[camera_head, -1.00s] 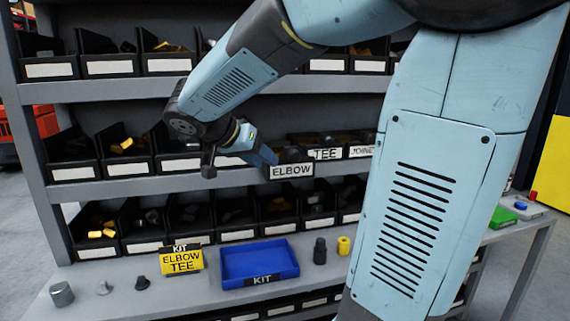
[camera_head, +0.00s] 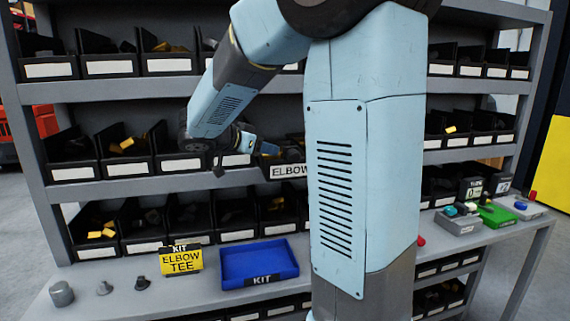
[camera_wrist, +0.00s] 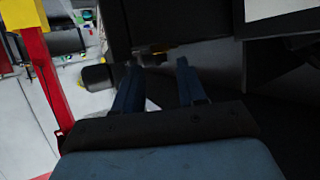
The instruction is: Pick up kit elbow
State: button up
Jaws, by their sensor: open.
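The bin labelled ELBOW (camera_head: 287,171) stands on the middle shelf, partly covered by my arm. Dark shapes show in it, but I cannot make out an elbow. My gripper (camera_head: 268,149) is at the mouth of this bin. In the wrist view my gripper (camera_wrist: 156,68) is open, with nothing seen held between its two blue fingers. A dark bin wall lies just beyond the fingertips, with a small dim yellowish patch between them. The yellow kit sign (camera_head: 181,262) reads ELBOW TEE. The blue kit tray (camera_head: 260,262) on the bench looks empty.
Black bins fill the shelves above, beside and below my gripper, with grey shelf edges close by. Several loose grey and dark fittings (camera_head: 62,293) stand at the bench's left. A green tray (camera_head: 494,217) and small parts are at the right.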

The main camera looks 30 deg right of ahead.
aim_at(281, 153)
jog(key=shift+x, duration=2.9)
jog(key=shift+w+f, duration=0.1)
jog(key=shift+c, duration=0.4)
jog(key=shift+a, duration=0.1)
grip_shut()
